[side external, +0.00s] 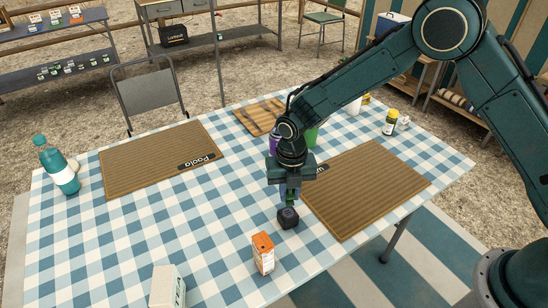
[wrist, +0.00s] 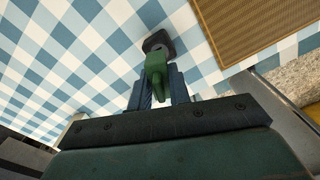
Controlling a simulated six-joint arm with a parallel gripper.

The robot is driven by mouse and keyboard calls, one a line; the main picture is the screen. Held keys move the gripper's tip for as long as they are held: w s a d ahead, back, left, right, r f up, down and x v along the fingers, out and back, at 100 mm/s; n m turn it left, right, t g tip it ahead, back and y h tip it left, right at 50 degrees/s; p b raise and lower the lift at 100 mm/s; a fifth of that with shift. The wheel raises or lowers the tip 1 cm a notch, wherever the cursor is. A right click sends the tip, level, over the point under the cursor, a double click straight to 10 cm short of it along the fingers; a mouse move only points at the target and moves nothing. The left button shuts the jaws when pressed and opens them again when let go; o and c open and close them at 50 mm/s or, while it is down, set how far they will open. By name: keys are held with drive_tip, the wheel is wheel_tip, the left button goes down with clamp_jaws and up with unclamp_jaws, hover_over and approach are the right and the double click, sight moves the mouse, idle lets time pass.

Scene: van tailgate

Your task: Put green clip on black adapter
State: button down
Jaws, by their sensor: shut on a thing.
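My gripper (side external: 291,192) points down over the front middle of the table and is shut on the green clip. In the wrist view, the green clip (wrist: 156,66) sticks out between the two blue-grey fingers (wrist: 158,88). The clip's lower end is mostly covered in the side view. The black adapter (side external: 288,218) is a small dark block on the checked cloth, directly below the fingers. In the wrist view, the adapter (wrist: 158,42) shows just beyond the clip's tip, partly covered by it. I cannot tell whether they touch.
A brown ribbed mat (side external: 370,190) lies close to the right of the adapter. An orange carton (side external: 263,253) and a pale box (side external: 167,287) stand toward the front. Another mat (side external: 150,160) and a teal bottle (side external: 57,165) are at left. Cloth left of the adapter is clear.

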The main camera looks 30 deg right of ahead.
sight(288, 213)
drive_tip(key=shift+f, duration=2.45)
drive_tip(key=shift+f, duration=0.1)
drive_tip(key=c, duration=1.3)
unclamp_jaws()
wheel_tip(288, 213, up, 12)
drive_tip(key=shift+r, duration=0.1)
